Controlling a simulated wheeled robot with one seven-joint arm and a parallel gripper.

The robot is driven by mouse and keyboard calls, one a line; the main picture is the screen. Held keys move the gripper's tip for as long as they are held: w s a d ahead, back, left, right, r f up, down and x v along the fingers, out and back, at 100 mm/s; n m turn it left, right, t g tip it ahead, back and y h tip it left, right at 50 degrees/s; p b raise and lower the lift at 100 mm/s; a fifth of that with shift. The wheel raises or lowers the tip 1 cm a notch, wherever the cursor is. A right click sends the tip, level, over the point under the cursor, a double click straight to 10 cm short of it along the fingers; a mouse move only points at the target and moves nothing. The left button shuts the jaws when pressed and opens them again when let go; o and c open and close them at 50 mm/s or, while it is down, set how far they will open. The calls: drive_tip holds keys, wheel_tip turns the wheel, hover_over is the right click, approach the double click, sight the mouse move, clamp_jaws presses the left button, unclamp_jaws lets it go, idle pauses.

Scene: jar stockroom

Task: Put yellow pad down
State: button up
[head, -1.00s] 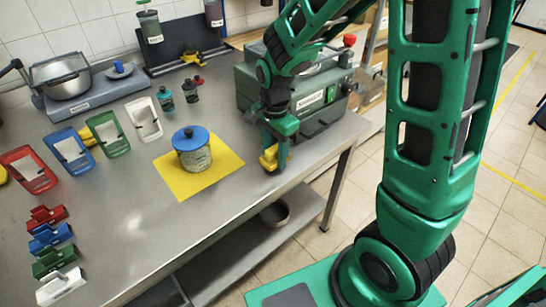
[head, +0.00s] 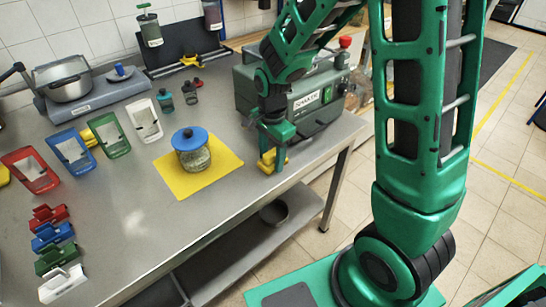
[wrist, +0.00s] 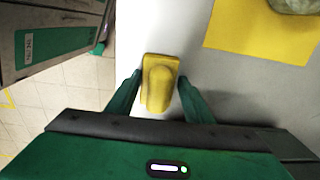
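The yellow pad (wrist: 158,86) is a small block with a rounded raised ridge. It lies at the right part of the steel table, right of the yellow mat, and also shows in the head view (head: 281,158), partly hidden by a finger. My gripper (wrist: 159,82) is down around it, one green finger on each side. The fingers stand apart, wider than the ridge, with narrow gaps visible, so the gripper looks open. In the head view my gripper (head: 270,160) is low at the table. Exact contact under the pad is hidden.
A blue-lidded jar (head: 191,150) stands on the yellow mat (head: 219,172), left of my gripper. A grey-green machine (head: 318,110) stands close behind. The table's front edge is near on the right. Coloured frames (head: 72,150) and small blocks (head: 54,237) occupy the left.

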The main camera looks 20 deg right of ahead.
sight(272, 152)
drive_tip(key=shift+s+f, duration=0.45)
drive_tip(key=shift+f, duration=0.1)
drive_tip(key=shift+g, duration=0.3)
drive_tip(key=shift+w+r, duration=0.3)
drive_tip(key=shift+r, duration=0.1)
wheel_tip(272, 152, up, 12)
drive_tip(key=shift+w+r, duration=0.1)
drive_tip(key=shift+r, duration=0.1)
drive_tip(key=s+d+r+n, duration=0.1)
drive_tip(key=s+d+n, duration=0.3)
drive_tip(key=s+d, duration=0.5)
drive_tip(key=s+d+n, duration=0.4)
drive_tip(key=s+d, duration=0.4)
drive_tip(key=s, duration=0.6)
drive_tip(key=shift+s+d+r, duration=0.15)
drive_tip(key=shift+d+r, duration=0.25)
